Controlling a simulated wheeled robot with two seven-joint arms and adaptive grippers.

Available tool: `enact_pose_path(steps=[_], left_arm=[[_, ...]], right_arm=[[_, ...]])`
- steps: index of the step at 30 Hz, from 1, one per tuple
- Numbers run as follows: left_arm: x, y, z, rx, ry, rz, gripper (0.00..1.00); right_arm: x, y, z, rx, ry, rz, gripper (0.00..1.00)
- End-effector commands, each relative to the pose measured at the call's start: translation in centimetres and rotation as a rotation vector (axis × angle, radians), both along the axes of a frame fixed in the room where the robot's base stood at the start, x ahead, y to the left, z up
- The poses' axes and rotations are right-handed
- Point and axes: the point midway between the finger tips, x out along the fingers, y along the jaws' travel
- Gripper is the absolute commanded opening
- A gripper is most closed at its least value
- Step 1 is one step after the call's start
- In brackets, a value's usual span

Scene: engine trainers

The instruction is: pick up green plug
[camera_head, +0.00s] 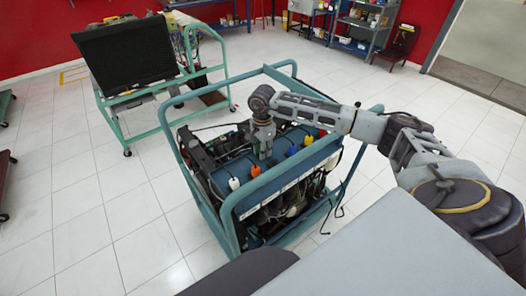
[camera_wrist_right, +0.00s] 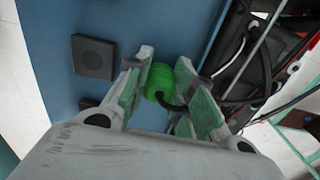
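The green plug (camera_wrist_right: 159,81) is a small rounded piece with a dark cable at its lower right. It sits between the fingertips of my right gripper (camera_wrist_right: 163,75), which look closed in on it from both sides. The plug is at a blue panel (camera_wrist_right: 190,25). In the head view my right gripper (camera_head: 264,152) points down at the top of the engine trainer (camera_head: 230,208), and the green plug is hidden there. My left gripper is out of view.
White (camera_head: 234,184), orange (camera_head: 255,171), yellow (camera_head: 308,140) and other plugs line the trainer's blue top. A teal frame (camera_head: 168,125) surrounds it. Another trainer with a black panel (camera_head: 128,55) stands at the back left. Dark cables run beside the gripper. The tiled floor at left is clear.

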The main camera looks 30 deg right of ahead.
Motion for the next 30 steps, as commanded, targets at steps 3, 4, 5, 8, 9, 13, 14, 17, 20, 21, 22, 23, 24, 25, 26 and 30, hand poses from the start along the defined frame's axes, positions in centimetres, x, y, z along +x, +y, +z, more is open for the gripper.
enact_pose_path(steps=[3,4,5,8,9,13,14,17,20,21,22,23,24,25,26,30], left_arm=[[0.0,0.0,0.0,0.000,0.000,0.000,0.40],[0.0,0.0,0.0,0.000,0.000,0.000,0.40],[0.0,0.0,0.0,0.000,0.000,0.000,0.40],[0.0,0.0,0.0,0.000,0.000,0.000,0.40],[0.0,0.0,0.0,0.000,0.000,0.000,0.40],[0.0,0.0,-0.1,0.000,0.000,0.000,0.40],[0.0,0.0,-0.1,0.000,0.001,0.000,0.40],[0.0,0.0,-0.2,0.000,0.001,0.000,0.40],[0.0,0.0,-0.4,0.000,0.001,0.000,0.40],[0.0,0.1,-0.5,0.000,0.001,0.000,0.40],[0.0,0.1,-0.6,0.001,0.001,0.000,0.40],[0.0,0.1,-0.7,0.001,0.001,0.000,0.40],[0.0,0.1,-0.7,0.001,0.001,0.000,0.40],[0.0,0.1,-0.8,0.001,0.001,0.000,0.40],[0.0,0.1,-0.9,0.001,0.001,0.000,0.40],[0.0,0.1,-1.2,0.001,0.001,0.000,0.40]], right_arm=[[0.0,0.0,0.0,0.000,0.000,0.000,0.04],[0.0,0.0,0.0,0.000,0.000,0.000,0.04],[0.0,0.0,0.0,0.000,0.000,0.000,0.04],[0.0,0.0,0.0,0.000,0.000,0.000,0.03],[0.0,0.0,0.0,0.000,0.000,0.000,0.03],[0.0,0.0,0.3,0.000,-0.001,0.000,0.03],[0.0,0.0,0.4,0.000,-0.001,0.000,0.03],[0.1,0.0,1.1,0.001,-0.003,0.000,0.03],[0.1,0.0,2.1,0.000,-0.003,0.000,0.03],[0.1,0.0,2.6,0.000,-0.004,0.000,0.03],[0.1,0.0,3.0,0.000,-0.004,0.001,0.03],[0.1,0.0,3.5,0.001,-0.004,0.001,0.03],[0.1,0.0,4.1,0.001,-0.004,0.001,0.03],[0.1,0.0,4.5,0.001,-0.004,0.001,0.03],[0.1,0.0,4.9,0.000,-0.004,0.001,0.03],[0.1,0.0,7.0,0.000,-0.003,0.000,0.03]])
